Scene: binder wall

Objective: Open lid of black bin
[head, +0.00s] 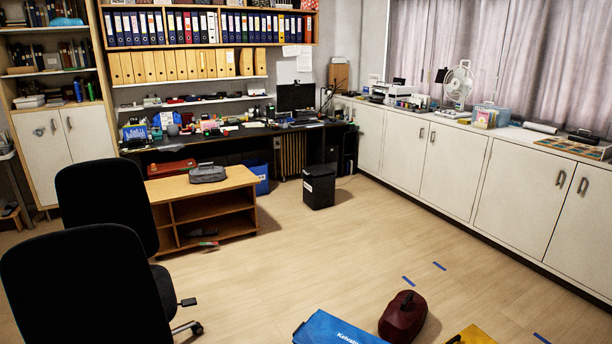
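A black bin (318,190) stands upright on the wooden floor in the middle of the head view, in front of the dark desk. Its top looks flat and closed, with a small white label near the upper left of its front. Neither of my grippers shows in this view, and nothing is touching the bin from the front.
A low wooden shelf unit (212,228) and black office chairs (90,290) are on the left. White cabinets (450,170) line the right. A blue bag (335,330), a dark red bag (403,317) and a yellow item (472,336) lie in front. Open floor (310,255) lies before the bin.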

